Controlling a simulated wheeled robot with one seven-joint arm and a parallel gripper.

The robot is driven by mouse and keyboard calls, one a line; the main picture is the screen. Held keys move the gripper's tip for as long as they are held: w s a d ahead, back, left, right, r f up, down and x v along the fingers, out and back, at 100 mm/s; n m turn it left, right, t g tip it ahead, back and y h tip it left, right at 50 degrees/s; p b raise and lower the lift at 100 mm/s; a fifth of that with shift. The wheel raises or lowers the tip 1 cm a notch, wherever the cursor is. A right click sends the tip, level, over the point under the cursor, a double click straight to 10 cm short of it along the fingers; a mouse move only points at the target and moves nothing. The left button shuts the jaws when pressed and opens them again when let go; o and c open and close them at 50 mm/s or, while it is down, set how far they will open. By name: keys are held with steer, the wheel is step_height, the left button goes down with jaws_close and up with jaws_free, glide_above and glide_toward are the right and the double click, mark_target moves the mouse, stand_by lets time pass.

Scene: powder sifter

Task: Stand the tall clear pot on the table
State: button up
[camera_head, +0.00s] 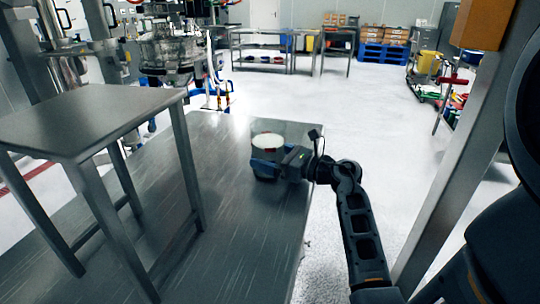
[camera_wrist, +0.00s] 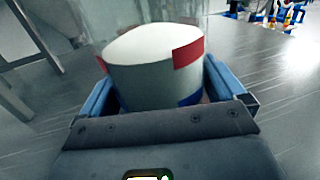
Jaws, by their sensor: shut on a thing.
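The pot (camera_head: 268,143) is at the far end of the steel table (camera_head: 235,235), with a round white top and a pale body. In the wrist view the pot (camera_wrist: 150,75) shows a white top and red and blue patches on its side. My gripper (camera_head: 267,166) is shut on it, with one blue finger on each side. The pot looks upright or nearly so. Its base is hidden by my gripper, so I cannot tell whether it touches the table.
A raised steel stand (camera_head: 95,115) with legs is on the left of the table. Machinery (camera_head: 170,50) stands beyond the table's far edge. A steel post (camera_head: 470,150) rises on the right. The tabletop in front of the pot is clear.

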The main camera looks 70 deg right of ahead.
steer(key=shift+f, duration=0.1)
steer(key=o, duration=1.1)
steer(key=shift+r, duration=0.2)
steer(key=s, duration=0.4)
steer(key=s+a+b, duration=0.1)
steer(key=s, duration=0.7)
steer(key=shift+a+f+b, duration=0.1)
steer(key=shift+a+b, duration=0.2)
steer(key=shift+a, duration=0.1)
